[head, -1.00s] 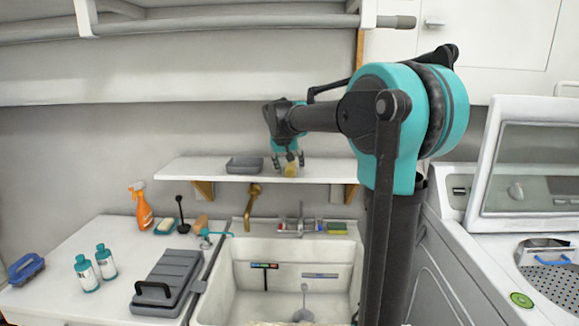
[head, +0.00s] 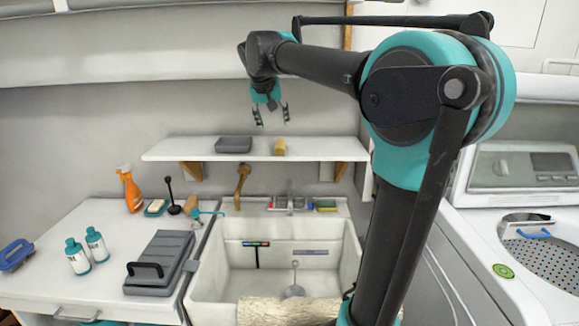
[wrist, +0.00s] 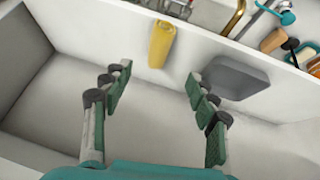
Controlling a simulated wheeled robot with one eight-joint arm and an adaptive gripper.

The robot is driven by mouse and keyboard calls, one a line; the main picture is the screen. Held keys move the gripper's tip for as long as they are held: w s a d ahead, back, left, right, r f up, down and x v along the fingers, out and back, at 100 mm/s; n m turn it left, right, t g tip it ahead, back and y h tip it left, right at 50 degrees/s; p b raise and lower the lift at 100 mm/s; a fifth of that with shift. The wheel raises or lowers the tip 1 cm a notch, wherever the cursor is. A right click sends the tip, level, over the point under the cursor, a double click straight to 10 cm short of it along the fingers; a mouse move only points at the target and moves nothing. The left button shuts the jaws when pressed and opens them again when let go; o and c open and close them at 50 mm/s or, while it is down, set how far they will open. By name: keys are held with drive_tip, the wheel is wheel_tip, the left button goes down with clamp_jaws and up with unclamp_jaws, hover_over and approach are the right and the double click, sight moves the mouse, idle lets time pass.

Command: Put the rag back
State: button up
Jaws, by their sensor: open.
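My gripper (head: 271,121) is open and empty, above the shelf and apart from the roll. In the wrist view, the spread fingers (wrist: 157,78) have clear space between them, with the roll beyond their tips.
A grey tray (head: 233,145) sits left of the roll on the shelf. Below are a white sink (head: 212,270), a brass faucet (head: 241,180), an orange spray bottle (head: 131,192) and teal bottles (head: 96,244). A washing machine (head: 480,225) stands at right. The air around my gripper is free.

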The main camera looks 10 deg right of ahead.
sight(284, 150)
drive_tip(key=s+d+f, duration=0.2)
drive_tip(key=s+f, duration=0.2)
drive_tip(key=f, duration=0.3)
drive_tip(key=s+d+f+g+y, duration=0.1)
drive_tip(key=s+d+f, duration=0.1)
drive_tip(key=s+f, duration=0.35)
drive_tip(key=s+d+f, duration=0.2)
drive_tip(key=s+f, duration=0.1)
drive_tip(key=f, duration=0.6)
drive_tip(key=s+f+n+y, duration=0.1)
drive_tip(key=s+f, duration=1.5)
drive_tip(key=s, duration=0.1)
drive_tip(key=shift+s+d+n+g+y, duration=0.15)
drive_tip(key=shift+d+n+g+y, duration=0.15)
drive_tip(key=shift+d+g, duration=0.15)
